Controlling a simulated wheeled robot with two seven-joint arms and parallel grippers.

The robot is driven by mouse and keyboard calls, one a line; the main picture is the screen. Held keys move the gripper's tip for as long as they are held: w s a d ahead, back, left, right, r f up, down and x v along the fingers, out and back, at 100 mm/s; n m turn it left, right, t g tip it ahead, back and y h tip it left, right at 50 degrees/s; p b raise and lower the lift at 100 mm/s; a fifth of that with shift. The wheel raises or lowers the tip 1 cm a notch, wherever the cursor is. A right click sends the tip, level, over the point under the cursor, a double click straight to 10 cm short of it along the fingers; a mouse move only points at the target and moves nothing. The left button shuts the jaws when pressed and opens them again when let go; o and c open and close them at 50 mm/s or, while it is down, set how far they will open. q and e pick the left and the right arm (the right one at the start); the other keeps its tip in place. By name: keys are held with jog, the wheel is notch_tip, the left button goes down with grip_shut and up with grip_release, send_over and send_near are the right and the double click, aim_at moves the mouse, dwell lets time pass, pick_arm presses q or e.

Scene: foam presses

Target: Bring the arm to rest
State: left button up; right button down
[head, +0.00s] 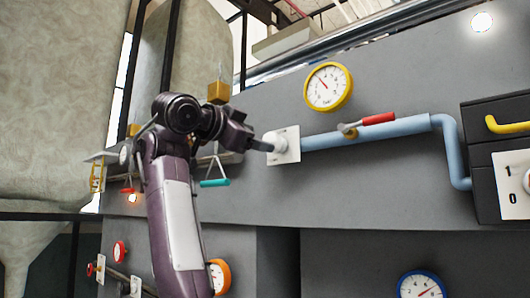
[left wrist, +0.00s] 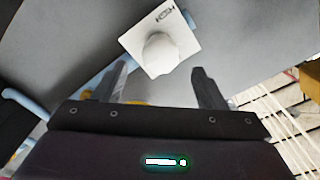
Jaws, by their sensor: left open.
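My left arm, purple with a pale panel, rises in the head view and bends toward the grey press wall. My left gripper (head: 260,146) is at a white square plate (head: 290,154) on that wall. In the left wrist view my gripper (left wrist: 160,76) has its two dark fingers spread apart with nothing held between them. Beyond the fingers is the white plate (left wrist: 186,42) with dark lettering and a rounded white knob (left wrist: 158,52). I cannot tell whether the fingers touch anything. My right gripper is not in view.
A blue pipe (head: 375,134) with a red-handled lever (head: 378,118) runs right from the plate. A yellow-rimmed gauge (head: 328,87) is above it. A teal pull handle (head: 215,183) hangs close to my arm. A black box (head: 490,155) with a yellow handle is at right.

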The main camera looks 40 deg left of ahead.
pick_arm(q)
jog(key=shift+s+a, duration=0.1)
jog(key=shift+s, duration=0.85)
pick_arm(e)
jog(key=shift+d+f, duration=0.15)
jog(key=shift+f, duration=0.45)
pick_arm(q)
jog(key=shift+w, duration=0.1)
